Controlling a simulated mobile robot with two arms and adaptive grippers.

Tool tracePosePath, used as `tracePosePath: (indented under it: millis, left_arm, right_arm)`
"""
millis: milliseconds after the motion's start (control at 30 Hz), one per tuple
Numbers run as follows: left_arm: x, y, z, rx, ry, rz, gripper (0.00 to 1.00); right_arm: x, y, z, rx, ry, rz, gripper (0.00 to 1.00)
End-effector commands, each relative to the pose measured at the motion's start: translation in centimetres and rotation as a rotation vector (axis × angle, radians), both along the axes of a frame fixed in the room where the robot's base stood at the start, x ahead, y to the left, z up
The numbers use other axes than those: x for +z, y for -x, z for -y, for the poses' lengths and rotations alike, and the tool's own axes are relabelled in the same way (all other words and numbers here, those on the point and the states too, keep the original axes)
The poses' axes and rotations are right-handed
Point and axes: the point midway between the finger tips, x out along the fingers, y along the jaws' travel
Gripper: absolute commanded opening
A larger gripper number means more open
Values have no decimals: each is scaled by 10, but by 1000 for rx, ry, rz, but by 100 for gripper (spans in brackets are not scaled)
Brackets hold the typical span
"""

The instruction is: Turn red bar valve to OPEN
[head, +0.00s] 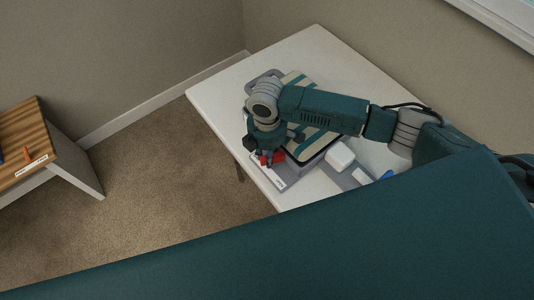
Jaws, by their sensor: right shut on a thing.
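The red bar valve (279,157) shows as a small red piece near the front left edge of the white table. My right gripper (266,159) points down at it from above and is shut on it; the fingers and wrist cover part of the bar. A white label plate (280,183) lies just in front of the valve, with dark print too small to read. The bar's exact angle cannot be told. My left gripper is not in view.
The white table (222,90) has free room at its back left. A striped item (302,82) lies under my right arm. A white block (340,156) and a blue object (386,175) are to the right. A wooden-topped table (30,128) stands far left over carpet (150,170).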

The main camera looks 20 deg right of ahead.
Motion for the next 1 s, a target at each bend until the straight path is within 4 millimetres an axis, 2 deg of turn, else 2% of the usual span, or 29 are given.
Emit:
tracePosePath:
  millis: [267, 500, 1000]
  left_arm:
    - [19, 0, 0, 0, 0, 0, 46]
    - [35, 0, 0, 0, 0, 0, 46]
    - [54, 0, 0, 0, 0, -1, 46]
  right_arm:
    - [5, 7, -2, 175, -1, 1, 0]
    - [5, 15, -1, 399, -1, 2, 0]
    - [3, 30, 5, 811, -3, 3, 0]
